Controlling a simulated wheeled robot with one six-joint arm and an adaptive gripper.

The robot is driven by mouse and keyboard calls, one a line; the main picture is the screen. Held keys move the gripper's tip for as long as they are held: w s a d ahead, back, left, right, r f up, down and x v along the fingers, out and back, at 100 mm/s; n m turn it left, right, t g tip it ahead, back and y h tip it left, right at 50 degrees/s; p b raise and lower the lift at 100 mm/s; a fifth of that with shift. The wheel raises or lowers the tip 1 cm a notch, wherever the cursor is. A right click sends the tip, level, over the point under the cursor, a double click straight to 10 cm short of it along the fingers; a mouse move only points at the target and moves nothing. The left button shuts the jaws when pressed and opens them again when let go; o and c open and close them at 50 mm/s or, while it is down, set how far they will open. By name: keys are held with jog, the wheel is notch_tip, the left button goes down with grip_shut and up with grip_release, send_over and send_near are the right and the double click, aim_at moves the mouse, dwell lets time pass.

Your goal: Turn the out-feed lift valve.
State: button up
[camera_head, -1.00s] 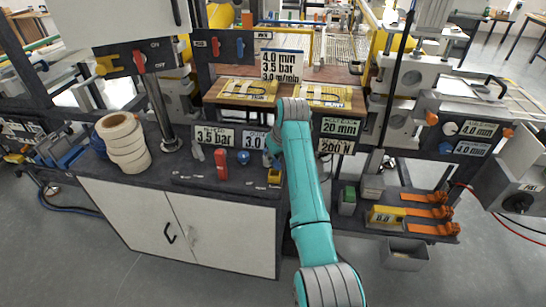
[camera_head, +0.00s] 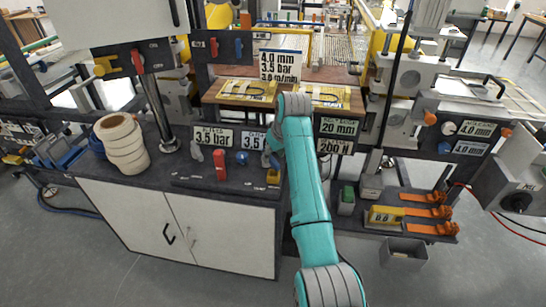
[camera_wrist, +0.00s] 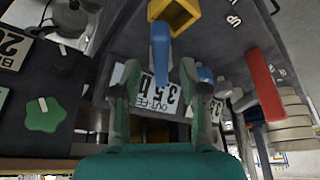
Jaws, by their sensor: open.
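A blue lever (camera_wrist: 160,48) on the dark console, with a yellow block (camera_wrist: 176,14) beyond its end, shows in the wrist view. Behind it is a white label (camera_wrist: 160,97), upside down, reading "OUT-FE" and "3.5"; part of it is hidden. My gripper (camera_wrist: 158,74) is open, with one finger on each side of the lever. I cannot tell whether either finger touches it. In the head view the "3.5" label (camera_head: 252,141) stands just left of my wrist, and the yellow block (camera_head: 273,177) lies below it. My arm hides most of the gripper there.
A blue knob (camera_head: 241,158), a red lever (camera_head: 220,165) and a grey lever (camera_head: 197,153) stand left of my gripper. White rolls (camera_head: 122,142) are further left. A green knob (camera_wrist: 42,114) is at the wrist view's left. Several orange clamps (camera_head: 425,212) sit at right.

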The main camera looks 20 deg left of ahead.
jog(key=v, duration=0.9)
jog(key=shift+r, duration=0.4)
jog(key=shift+d, duration=0.1)
